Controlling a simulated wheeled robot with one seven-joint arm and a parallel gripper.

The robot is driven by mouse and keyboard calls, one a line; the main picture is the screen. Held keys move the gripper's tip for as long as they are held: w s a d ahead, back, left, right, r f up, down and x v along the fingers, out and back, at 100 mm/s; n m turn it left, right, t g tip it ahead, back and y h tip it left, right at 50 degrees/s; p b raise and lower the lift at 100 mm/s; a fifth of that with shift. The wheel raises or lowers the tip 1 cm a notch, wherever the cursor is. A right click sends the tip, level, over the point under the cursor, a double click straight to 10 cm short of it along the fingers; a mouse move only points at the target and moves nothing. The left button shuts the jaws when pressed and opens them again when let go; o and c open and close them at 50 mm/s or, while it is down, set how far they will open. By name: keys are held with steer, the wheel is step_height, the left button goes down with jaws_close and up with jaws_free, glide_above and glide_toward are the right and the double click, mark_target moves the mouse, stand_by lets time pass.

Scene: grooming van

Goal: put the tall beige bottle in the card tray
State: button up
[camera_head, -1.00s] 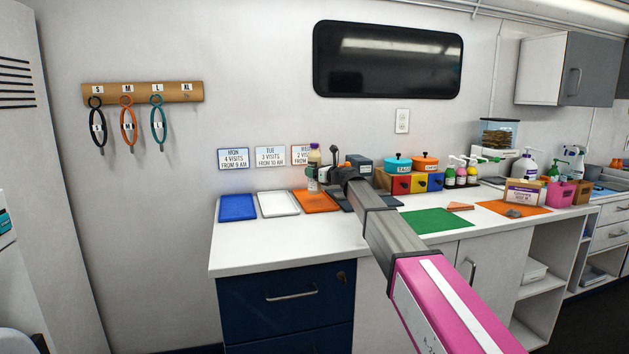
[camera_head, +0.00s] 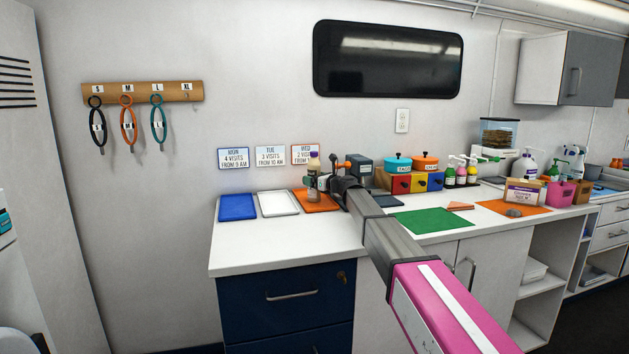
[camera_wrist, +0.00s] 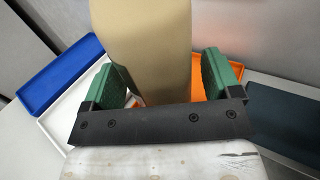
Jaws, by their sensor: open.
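The tall beige bottle (camera_head: 313,164) is upright over the orange tray (camera_head: 318,207), below the wall card marked WED. It appears to stand in this tray, but my gripper hides part of its base. My gripper (camera_head: 322,182) is open around the bottle. In the wrist view the beige bottle (camera_wrist: 145,45) is between the green fingers of my gripper (camera_wrist: 168,80), with the orange tray (camera_wrist: 203,83) behind. A blue tray (camera_head: 238,207) and a white tray (camera_head: 278,204) lie to the left. None is plainly labelled as the card tray.
A dark mat or tray (camera_head: 386,201) lies right of my gripper, partly behind my arm. Colored drawers (camera_head: 419,183) with pots on top stand behind it. A green mat (camera_head: 435,221) is further right. The counter's front left (camera_head: 265,238) is clear.

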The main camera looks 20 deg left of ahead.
steer(key=shift+r, duration=0.15)
steer(key=v, duration=1.2)
